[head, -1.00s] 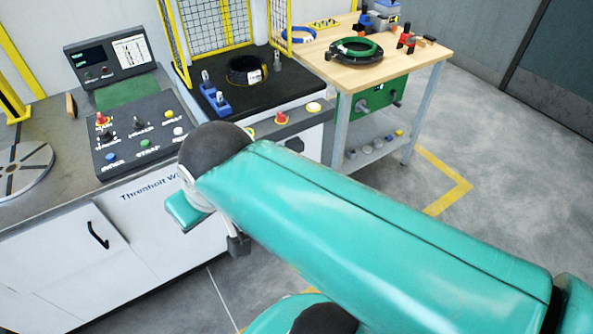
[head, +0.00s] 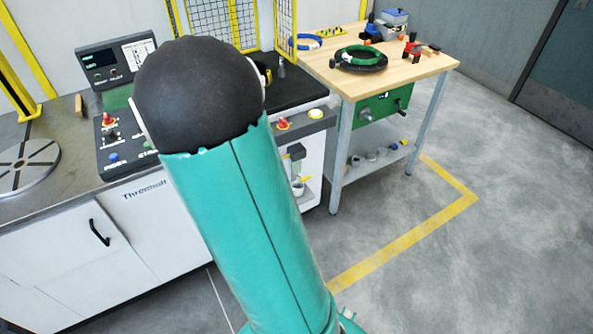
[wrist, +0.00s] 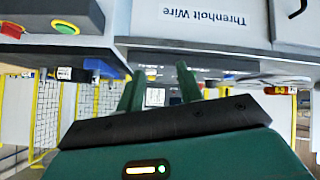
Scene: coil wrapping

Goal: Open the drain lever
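In the head view my gripper is hidden behind my arm, whose dark rounded joint covers part of the control panel and machine.
A white cabinet (head: 60,262) with a black handle stands at left, under a control panel (head: 112,150). A red button (head: 283,124) is on the machine edge. A wooden table (head: 420,66) with a green ring stands at right. The floor (head: 470,255) there is clear.

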